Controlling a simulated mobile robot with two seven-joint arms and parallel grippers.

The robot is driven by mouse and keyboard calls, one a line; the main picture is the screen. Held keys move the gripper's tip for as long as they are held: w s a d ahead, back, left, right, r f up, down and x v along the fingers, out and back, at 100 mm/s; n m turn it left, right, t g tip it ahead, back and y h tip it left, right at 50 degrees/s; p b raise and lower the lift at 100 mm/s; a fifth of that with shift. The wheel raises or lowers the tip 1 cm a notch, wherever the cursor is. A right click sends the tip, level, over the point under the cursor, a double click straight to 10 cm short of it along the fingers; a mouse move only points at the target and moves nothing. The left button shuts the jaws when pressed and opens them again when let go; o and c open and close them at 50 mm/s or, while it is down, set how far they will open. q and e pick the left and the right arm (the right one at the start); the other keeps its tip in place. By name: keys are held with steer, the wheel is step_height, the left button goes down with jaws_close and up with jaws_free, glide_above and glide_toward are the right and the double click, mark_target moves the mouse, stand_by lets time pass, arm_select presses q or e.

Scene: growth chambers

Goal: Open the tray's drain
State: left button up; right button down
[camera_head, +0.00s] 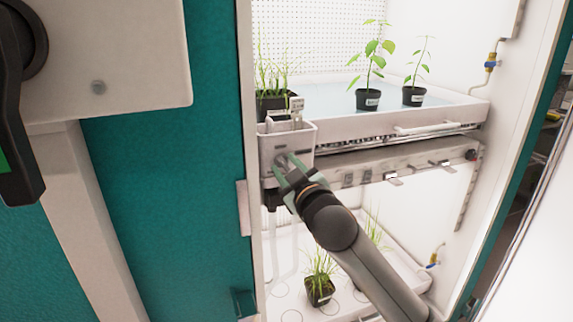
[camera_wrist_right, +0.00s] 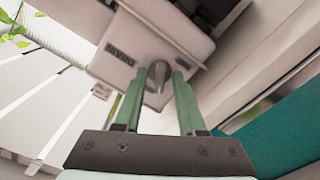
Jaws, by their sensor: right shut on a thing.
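The upper white tray (camera_head: 455,114) sits in the open chamber, with a pale box (camera_head: 302,140) at its front left corner. In the right wrist view a plate on this box carries a dark label reading DRAIN (camera_wrist_right: 121,57) and a small grey drain knob (camera_wrist_right: 159,72). My right gripper (camera_head: 284,164) reaches the front of the box. In the right wrist view its green fingers (camera_wrist_right: 162,80) are shut on the knob, one on each side. In the head view the fingers largely hide the knob. My left gripper is in neither view.
Potted plants (camera_head: 367,98) stand in the upper tray. A lower tray (camera_head: 398,262) holds a grassy pot (camera_head: 319,290) and lies beneath my right arm. The chamber's side frame (camera_head: 247,120) is close to the left of the box. A black door handle (camera_head: 17,110) is at far left.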

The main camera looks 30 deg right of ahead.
steer(key=m+p, duration=0.2)
steer(key=m, duration=0.4)
steer(key=shift+m+p, duration=0.3)
steer(key=shift+p, duration=0.05)
stand_by(0.4)
steer(key=c, duration=0.9)
jaws_free()
steer(key=shift+p+v, duration=2.3)
steer(key=shift+v, duration=3.9)
